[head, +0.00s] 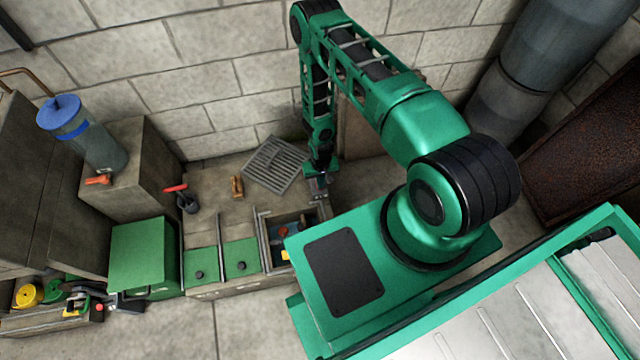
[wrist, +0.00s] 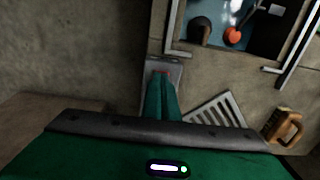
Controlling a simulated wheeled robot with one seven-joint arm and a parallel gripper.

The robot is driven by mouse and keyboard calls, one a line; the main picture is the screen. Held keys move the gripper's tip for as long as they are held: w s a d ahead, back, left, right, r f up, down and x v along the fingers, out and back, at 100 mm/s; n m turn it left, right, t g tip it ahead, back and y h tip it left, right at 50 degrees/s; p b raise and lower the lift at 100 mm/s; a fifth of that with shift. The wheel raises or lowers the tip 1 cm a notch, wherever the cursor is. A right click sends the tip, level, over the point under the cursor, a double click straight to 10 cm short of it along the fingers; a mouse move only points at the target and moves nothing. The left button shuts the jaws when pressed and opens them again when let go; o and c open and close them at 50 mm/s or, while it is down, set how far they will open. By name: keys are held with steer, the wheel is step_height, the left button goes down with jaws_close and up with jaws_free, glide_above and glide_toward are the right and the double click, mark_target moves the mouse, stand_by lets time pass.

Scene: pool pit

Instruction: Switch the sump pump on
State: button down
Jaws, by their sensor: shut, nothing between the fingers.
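An open pit compartment (head: 262,228) holds blue water, and it also shows at the top right of the wrist view (wrist: 181,25). Inside is an orange-red ball (head: 283,231), seen beside a thin rod in the wrist view (wrist: 234,36). A dark rounded pipe end (wrist: 201,30) stands left of the ball. I cannot pick out a marked pump switch. My gripper (head: 318,190) is shut and empty, pointing down beside the back right corner of the compartment. My arm and base hide part of the right side.
A metal grate (head: 274,164) lies behind the pit, with a wooden-handled brush (head: 237,187) beside it. Two green lids (head: 241,256) cover neighbouring compartments. A red-handled dark pot (head: 187,200), green box (head: 143,252) and blue-topped cylinder (head: 82,130) stand left. A block wall rises behind.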

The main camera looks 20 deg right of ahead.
steer(key=shift+w+d+r, duration=0.2)
steer(key=shift+w, duration=0.6)
step_height(320, 180, up, 14)
stand_by(0.5)
steer(key=shift+w+a+f, duration=0.1)
steer(key=shift+w+f, duration=0.05)
steer(key=shift+w, duration=0.45)
step_height(320, 180, down, 14)
stand_by(0.6)
